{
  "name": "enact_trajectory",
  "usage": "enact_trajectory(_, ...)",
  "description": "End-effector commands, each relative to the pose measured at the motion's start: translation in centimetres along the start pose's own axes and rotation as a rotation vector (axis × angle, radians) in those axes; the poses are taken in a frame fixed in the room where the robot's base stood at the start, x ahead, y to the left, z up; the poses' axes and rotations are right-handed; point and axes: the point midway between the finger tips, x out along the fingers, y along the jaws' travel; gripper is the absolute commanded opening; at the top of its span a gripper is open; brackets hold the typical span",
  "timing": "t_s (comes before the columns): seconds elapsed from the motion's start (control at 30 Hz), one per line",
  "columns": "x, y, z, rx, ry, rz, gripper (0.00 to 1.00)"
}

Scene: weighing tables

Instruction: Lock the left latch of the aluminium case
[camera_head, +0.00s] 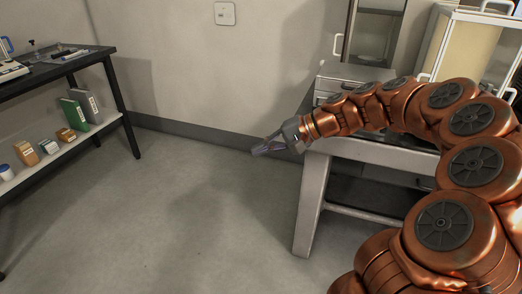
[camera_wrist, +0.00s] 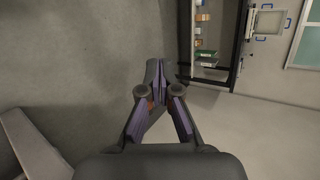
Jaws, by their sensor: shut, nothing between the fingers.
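A silvery grey box that looks like the aluminium case (camera_head: 343,73) stands on the light-framed table at the right in the head view. My arm covers much of its front, and I cannot make out the left latch or its state. My gripper (camera_head: 260,151) reaches out to the left past the table's edge, over open floor and apart from the case. Its fingers are shut and empty; the wrist view shows the fingertips (camera_wrist: 156,72) together. The case does not show in the wrist view.
The light-framed table (camera_head: 309,205) stands under my arm. A glass-fronted cabinet (camera_head: 468,48) is at the upper right. A black-topped table (camera_head: 75,62) with a lower shelf holding binders and small boxes stands at the left. The floor between the tables is clear.

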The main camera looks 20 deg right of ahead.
Motion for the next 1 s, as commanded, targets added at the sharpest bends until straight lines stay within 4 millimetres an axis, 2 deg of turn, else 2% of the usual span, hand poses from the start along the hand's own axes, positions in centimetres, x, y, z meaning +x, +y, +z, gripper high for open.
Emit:
enact_trajectory(0.37,-0.1,0.1,-0.1,0.003,0.003,-0.002,0.0)
enact_trajectory(0.47,-0.7,0.2,-1.0,0.022,0.024,-0.02,0.0)
enact_trajectory(0.57,-2.1,0.7,-2.9,0.062,0.07,-0.056,0.0)
enact_trajectory(0.77,-7.1,2.2,-8.2,0.173,0.214,-0.176,0.0)
enact_trajectory(1.0,-15.2,5.0,-14.1,0.286,0.409,-0.333,0.0)
